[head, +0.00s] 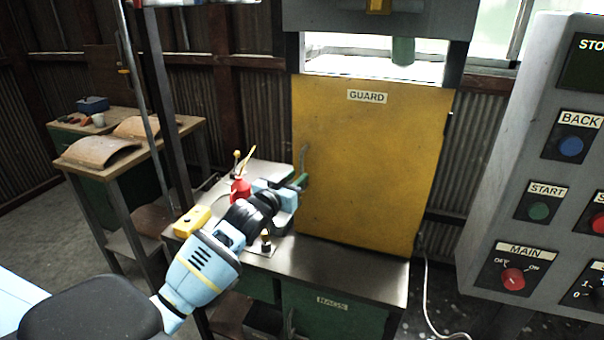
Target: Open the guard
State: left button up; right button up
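The guard (375,150) is a yellow upright panel labelled GUARD, standing at the back of the metal-topped bench. A dark, slim handle (303,160) shows near its left edge. My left gripper (294,186) is at the left edge of the guard, by the lower end of the handle. Its fingertips overlap the handle in the picture, so I cannot tell whether they touch it or are closed around it. The guard stands down, with a bright opening above it. My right gripper is not in view.
On the bench (350,268) are a red knob-like part (240,190), a yellow box (192,221) and a small post (265,241), close to my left arm. A grey control panel (520,190) stands at the right. A wooden side table (120,142) is at the left.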

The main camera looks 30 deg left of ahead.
aim_at(301, 173)
pick_arm(q)
jog(key=shift+w, duration=1.65)
grip_shut()
